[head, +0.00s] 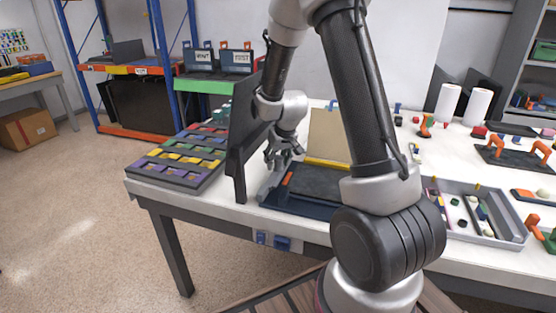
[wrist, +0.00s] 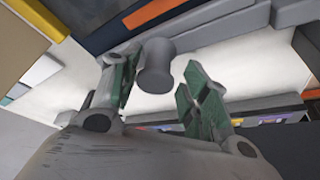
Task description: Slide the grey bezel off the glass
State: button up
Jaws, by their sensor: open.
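A grey bar with a round knob, which looks like the bezel (wrist: 215,28), crosses the wrist view along the edge of a dark panel with an orange strip. Its knob (wrist: 156,68) sits between my fingers, with a gap to the right finger; contact on the left is unclear. In the head view the grey bar (head: 270,184) shows at the left end of a dark blue tray (head: 300,207). My gripper (head: 275,160) is open just above it, pointing down; it also shows in the wrist view (wrist: 160,75). I cannot make out the glass for certain.
A tall dark panel (head: 247,130) stands upright just left of my gripper. A sorting tray with coloured rows (head: 150,178) lies further left. A beige board (head: 328,135) stands behind. A grey parts bin (head: 510,235) is at right, past my arm.

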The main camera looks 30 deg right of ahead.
jog(key=v, duration=1.2)
dwell(0.3)
jog(key=s+r, duration=0.4)
jog(key=s, duration=0.5)
jog(key=s+r, duration=0.4)
jog(key=s, duration=0.5)
jog(key=s+r, duration=0.4)
jog(key=s, duration=0.5)
jog(key=shift+s+a+r, duration=0.3)
jog(key=shift+a+r, duration=0.1)
jog(key=shift+a, duration=0.05)
